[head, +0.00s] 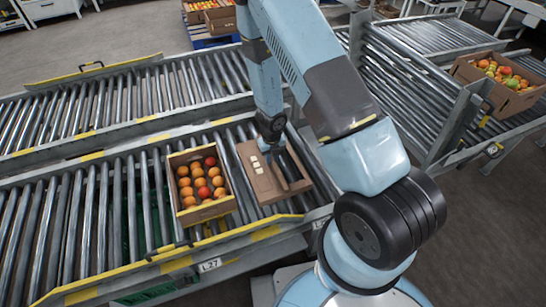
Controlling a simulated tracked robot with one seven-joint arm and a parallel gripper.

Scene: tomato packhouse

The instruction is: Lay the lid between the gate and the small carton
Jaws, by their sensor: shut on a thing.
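The lid (257,178) is a flat brown cardboard piece with small pale squares on it. It is over the rollers just right of the small carton (207,212), an open cardboard box of orange and red tomatoes. My gripper (274,152) points down at the lid's middle and is shut on it; my own arm hides part of the grip. I cannot tell whether the lid touches the rollers or hangs just above them. An upright grey metal plate (466,118), possibly the gate, stands to the right, across the line's end, beyond my arm.
The roller conveyor (75,235) has yellow-marked rails and is clear left of the carton. A second roller line (120,98) runs behind it, empty. Another tomato carton (484,88) stands on rollers at the right. Crates on a blue pallet (207,42) are at the back.

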